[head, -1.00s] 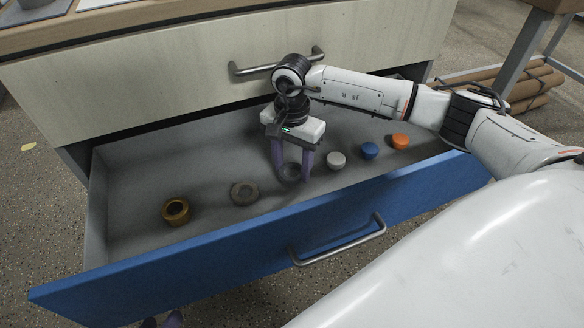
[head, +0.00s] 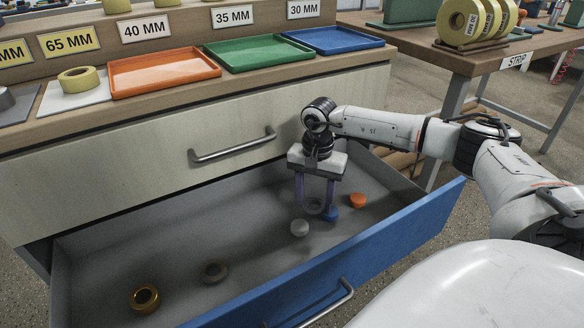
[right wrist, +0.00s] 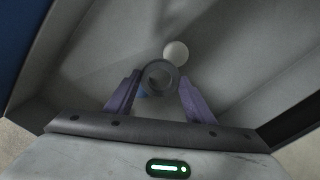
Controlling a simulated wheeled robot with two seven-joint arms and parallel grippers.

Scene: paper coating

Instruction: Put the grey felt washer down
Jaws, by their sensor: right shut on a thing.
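My right gripper (head: 315,208) is shut on the grey felt washer (head: 313,213), a dark grey ring between its purple fingertips. It holds the washer inside the open drawer, apparently above the floor. The right wrist view also shows the washer (right wrist: 171,77) upright to the camera between the fingers, hole visible, with a pale round cap (right wrist: 176,51) beyond it. In the head view, the white cap (head: 299,228) lies just left and below the washer, and a blue cap (head: 330,215) is just right of it, partly behind a finger. My left gripper is out of view.
The drawer (head: 110,250) also holds an orange cap (head: 358,200), a brown-grey ring (head: 214,272) and a gold ring (head: 144,298). Its middle and left floor have free room. Orange (head: 165,72), green (head: 252,53) and blue (head: 330,40) trays stand on the counter above.

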